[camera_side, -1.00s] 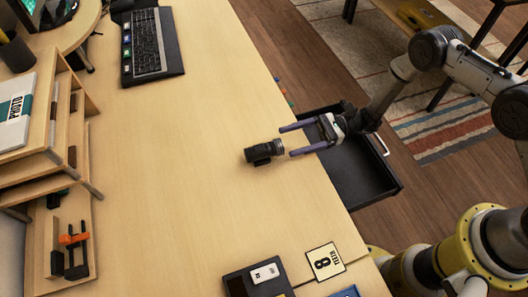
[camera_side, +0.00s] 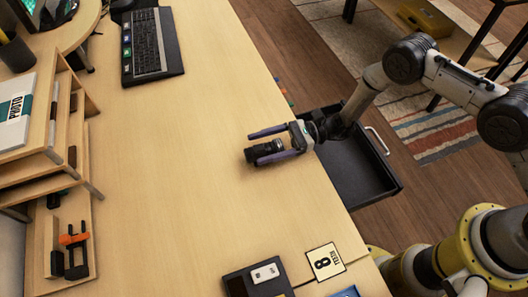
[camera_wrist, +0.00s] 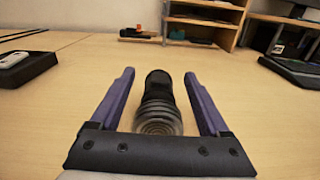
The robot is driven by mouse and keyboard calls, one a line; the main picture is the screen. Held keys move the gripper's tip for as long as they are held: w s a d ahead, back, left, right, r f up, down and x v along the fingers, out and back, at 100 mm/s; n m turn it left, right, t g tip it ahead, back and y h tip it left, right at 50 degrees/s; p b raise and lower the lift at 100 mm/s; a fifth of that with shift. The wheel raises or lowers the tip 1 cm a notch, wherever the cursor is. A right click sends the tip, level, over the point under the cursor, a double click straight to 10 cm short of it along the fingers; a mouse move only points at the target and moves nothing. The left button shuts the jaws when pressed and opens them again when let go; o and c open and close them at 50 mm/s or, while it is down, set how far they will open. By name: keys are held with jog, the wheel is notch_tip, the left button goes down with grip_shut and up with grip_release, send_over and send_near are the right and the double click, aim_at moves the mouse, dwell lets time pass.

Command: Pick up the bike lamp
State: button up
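The bike lamp (camera_side: 264,150) is a small black cylinder lying on the wooden desk, near the edge by the open drawer. In the wrist view the bike lamp (camera_wrist: 159,104) lies between the two purple fingers, its ribbed round end towards me. My gripper (camera_side: 264,145) reaches over the desk edge with its fingers on either side of the lamp. In the wrist view my gripper (camera_wrist: 158,78) is open, with a gap between each finger and the lamp. The near finger hides part of the lamp in the side view.
An open black drawer (camera_side: 358,172) juts out below my gripper. A keyboard (camera_side: 148,45) lies at the back, and a wooden shelf unit (camera_side: 62,115) stands at the left. A black tray with a white object (camera_side: 264,273) and a number card (camera_side: 325,262) lie in front. The middle desk is clear.

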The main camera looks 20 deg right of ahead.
grip_shut()
dwell(0.3)
